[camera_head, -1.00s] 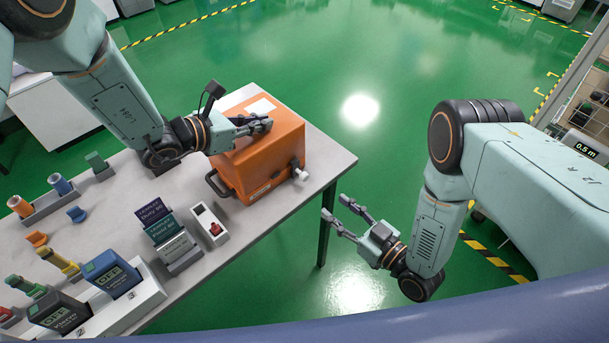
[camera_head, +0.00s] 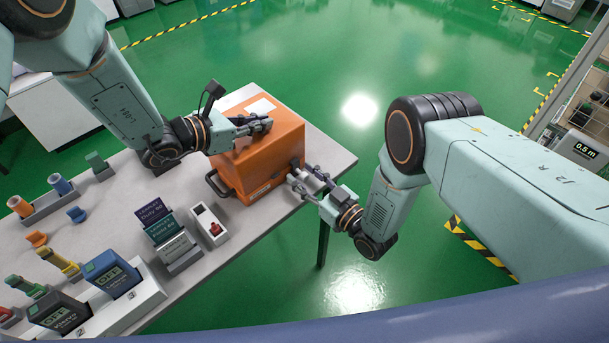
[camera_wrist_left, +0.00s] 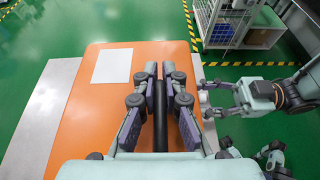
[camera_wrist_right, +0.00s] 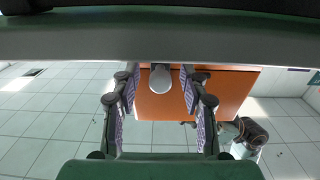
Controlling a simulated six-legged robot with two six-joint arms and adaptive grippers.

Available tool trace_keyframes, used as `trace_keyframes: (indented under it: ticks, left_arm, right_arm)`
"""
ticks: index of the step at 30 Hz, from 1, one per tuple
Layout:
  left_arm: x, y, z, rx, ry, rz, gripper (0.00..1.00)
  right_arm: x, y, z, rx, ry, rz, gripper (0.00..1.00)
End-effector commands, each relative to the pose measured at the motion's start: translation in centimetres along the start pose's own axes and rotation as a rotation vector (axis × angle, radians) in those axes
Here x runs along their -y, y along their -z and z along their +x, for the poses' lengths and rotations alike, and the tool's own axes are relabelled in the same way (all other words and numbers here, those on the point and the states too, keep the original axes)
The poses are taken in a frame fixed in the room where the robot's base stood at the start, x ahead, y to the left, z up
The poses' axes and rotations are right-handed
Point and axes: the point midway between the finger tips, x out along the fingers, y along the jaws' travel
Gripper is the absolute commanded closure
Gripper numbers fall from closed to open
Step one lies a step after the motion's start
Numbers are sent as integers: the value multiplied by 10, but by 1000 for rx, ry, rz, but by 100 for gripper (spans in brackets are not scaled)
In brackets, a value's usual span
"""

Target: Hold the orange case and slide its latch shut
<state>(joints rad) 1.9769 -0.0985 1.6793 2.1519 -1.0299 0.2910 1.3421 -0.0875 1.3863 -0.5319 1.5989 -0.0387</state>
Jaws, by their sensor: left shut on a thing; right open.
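The orange case (camera_head: 262,165) stands on the table near its far right edge. My left gripper (camera_head: 258,124) is over the case top and shut on a black bar handle (camera_wrist_left: 160,115), seen between its fingers in the left wrist view. My right gripper (camera_head: 304,176) is open at the case's right-hand side. In the right wrist view its fingers (camera_wrist_right: 158,82) are on either side of the pale latch knob (camera_wrist_right: 160,76), with gaps visible. In the head view the right fingers mostly hide the knob.
The grey table (camera_head: 325,158) ends just right of the case. Green floor lies open beyond the table.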

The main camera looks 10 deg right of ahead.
Motion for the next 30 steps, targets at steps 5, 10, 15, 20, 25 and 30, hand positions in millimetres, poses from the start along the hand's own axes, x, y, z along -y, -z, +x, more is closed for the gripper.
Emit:
trace_keyframes:
  ticks: [5, 10, 15, 20, 25, 30]
  left_arm:
    - [0, 0, 0, 1, -1, 0, 100]
    - [0, 0, 0, 1, -1, 0, 100]
    - [0, 0, 0, 1, -1, 0, 100]
    - [0, 0, 0, 1, -1, 0, 100]
    - [0, 0, 0, 1, -1, 0, 100]
    - [0, 0, 0, 0, -1, 0, 100]
  right_arm:
    - [0, 0, 3, 1, -1, 1, 56]
    - [0, 0, 3, 1, -1, 1, 57]
    - [0, 0, 3, 1, -1, 1, 71]
    - [0, 0, 3, 0, -1, 1, 85]
    - [0, 0, 3, 0, -1, 1, 99]
    - [0, 0, 3, 0, -2, 1, 100]
